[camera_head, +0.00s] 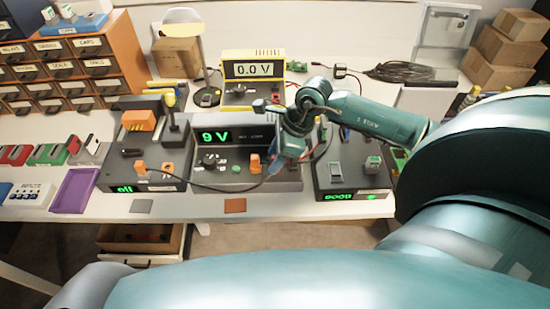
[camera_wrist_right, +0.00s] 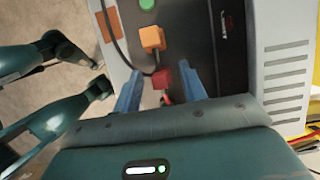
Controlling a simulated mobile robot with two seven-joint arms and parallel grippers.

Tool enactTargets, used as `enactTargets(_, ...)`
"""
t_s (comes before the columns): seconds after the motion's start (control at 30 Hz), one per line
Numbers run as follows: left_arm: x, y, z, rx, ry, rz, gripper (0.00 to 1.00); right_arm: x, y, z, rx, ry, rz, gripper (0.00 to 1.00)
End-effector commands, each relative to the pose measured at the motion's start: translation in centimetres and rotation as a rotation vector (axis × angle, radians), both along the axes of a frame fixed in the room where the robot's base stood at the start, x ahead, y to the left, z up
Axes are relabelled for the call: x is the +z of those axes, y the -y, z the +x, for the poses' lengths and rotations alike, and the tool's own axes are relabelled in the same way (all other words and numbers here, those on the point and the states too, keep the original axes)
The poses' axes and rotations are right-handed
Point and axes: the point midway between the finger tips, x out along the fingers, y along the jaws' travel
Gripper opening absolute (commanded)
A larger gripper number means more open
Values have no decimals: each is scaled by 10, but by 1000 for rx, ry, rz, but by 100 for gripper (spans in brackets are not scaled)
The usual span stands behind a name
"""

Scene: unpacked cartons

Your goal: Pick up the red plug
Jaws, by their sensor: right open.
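The red plug (camera_wrist_right: 160,76) sits on the dark front of the 9 V power unit, beside the orange plug (camera_wrist_right: 152,38), in the right wrist view. My right gripper (camera_wrist_right: 162,88) is open, and its two blue fingers stand on either side of the red plug with gaps visible. In the head view the right gripper (camera_head: 277,161) reaches down at the right end of the 9 V unit (camera_head: 215,181). There the gripper hides the red plug, and the orange plug (camera_head: 253,163) shows to its left. I do not see my left gripper.
A dark module (camera_head: 145,178) reading "off" stands left of the 9 V unit, and another lit module (camera_head: 350,181) stands right. A yellow meter (camera_head: 252,66) reading 0.0 V stands behind. A black cable (camera_wrist_right: 113,38) runs near the orange plug. A purple tray (camera_head: 75,190) lies left.

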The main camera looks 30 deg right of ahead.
Motion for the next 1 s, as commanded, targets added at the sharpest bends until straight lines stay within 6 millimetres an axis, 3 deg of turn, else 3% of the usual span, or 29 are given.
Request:
enactTargets(0.27, 1, 0, 1, 8, 0, -5, 0, -4, -1, 1, 1, 0, 0, 42)
enactTargets(0.77, 3, 2, 2, 8, 3, -11, 0, -3, -1, 1, 1, 0, 0, 1)
enactTargets(1.0, 3, 2, 1, 2, 4, -7, 0, -3, -1, 1, 1, 0, 0, 0)
